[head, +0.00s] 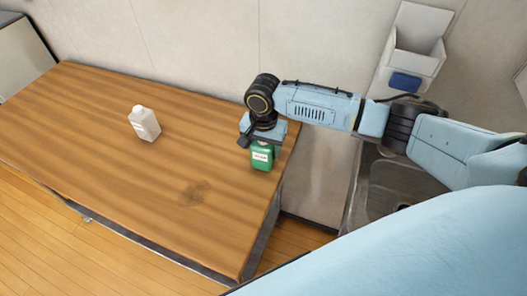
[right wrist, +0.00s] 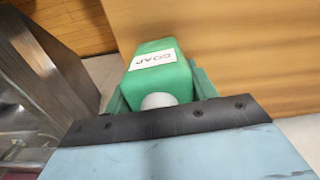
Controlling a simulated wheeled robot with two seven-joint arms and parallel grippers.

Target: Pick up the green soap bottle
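The green soap bottle (head: 261,160) is at the right end of the wooden table, upright, with a white label facing me. My right gripper (head: 262,138) is directly above it, pointing down, and covers its top. In the right wrist view the green bottle (right wrist: 157,85) shows its "SOAP" label and a white cap close against the dark edge of my right gripper. Green parts show on both sides of the cap. I cannot tell whether the fingers are closed on the bottle or still apart. My left gripper is not in view.
A white bottle (head: 145,123) stands farther left on the wooden table (head: 150,190). The table between the bottles and toward the front is clear. A metal sink (head: 395,190) lies right of the table, beyond a gap. A white wall holder (head: 415,45) with a blue item hangs above it.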

